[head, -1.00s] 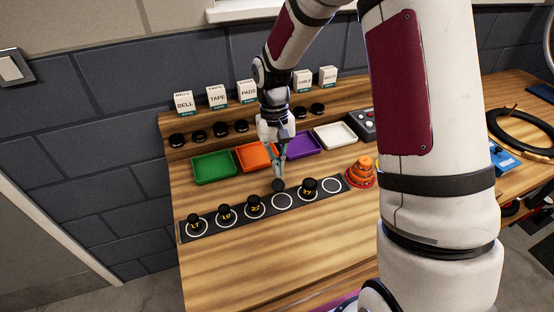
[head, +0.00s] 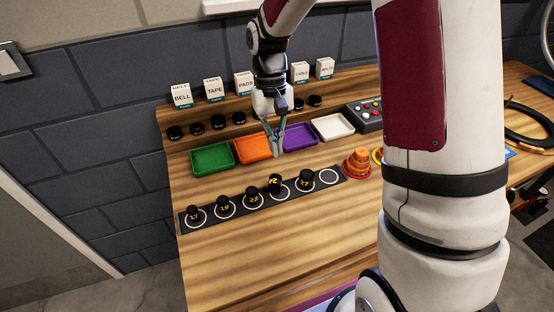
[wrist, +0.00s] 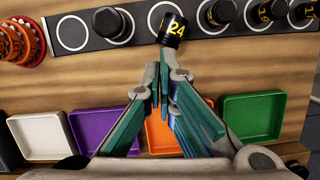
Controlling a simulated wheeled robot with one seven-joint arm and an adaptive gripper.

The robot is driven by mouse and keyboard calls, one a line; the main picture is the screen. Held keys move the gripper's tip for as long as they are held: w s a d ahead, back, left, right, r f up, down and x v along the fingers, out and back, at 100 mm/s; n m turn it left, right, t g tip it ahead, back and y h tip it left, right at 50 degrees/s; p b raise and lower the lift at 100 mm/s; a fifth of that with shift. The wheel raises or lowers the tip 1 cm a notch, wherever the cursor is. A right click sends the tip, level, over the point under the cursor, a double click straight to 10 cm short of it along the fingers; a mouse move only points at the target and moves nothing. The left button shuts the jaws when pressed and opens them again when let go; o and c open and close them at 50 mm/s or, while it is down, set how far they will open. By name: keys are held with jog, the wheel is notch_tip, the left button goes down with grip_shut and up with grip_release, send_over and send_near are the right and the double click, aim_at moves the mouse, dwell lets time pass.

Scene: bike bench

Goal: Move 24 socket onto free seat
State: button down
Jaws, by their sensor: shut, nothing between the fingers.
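The 24 socket (head: 276,184) is a black cylinder with yellow digits. It sits off-centre over the back part of a white ring seat (head: 285,198) on the dark strip. In the wrist view the socket (wrist: 173,30) overlaps the near edge of its ring, digits facing the camera; it looks tilted or lying, I cannot tell which. My gripper (head: 277,153) is shut and empty, behind and apart from the socket. It also shows in the wrist view (wrist: 160,78). An empty ring seat (head: 329,177) is at the strip's right end.
The 27 socket (head: 306,178) stands right of the 24 socket, with several other sockets to the left. Green (head: 212,158), orange (head: 253,148), purple (head: 300,136) and white (head: 333,127) trays lie behind. The front bench is clear.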

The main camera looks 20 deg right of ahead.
notch_tip(320, 180, up, 6)
send_over(265, 176)
jog(key=w+d, duration=0.2)
jog(key=d, duration=0.1)
jog(key=a+f+n+t+p, duration=0.1)
jog(key=f, duration=0.3)
jog(key=s+a+f+n+t+p, duration=0.1)
jog(key=f+n, duration=0.1)
jog(key=f, duration=0.3)
jog(key=s+a+f+n+t+p, duration=0.1)
jog(key=f+n, duration=0.1)
jog(key=f, duration=0.2)
jog(key=shift+f+p, duration=0.15)
jog(key=shift+p, duration=0.15)
jog(key=shift+s+d+p, duration=0.15)
jog(key=shift+s+p, duration=0.15)
jog(key=shift+s, duration=0.25)
jog(key=shift+s+d+p, duration=0.15)
jog(key=shift+s+p, duration=0.1)
jog(key=shift+s, duration=0.25)
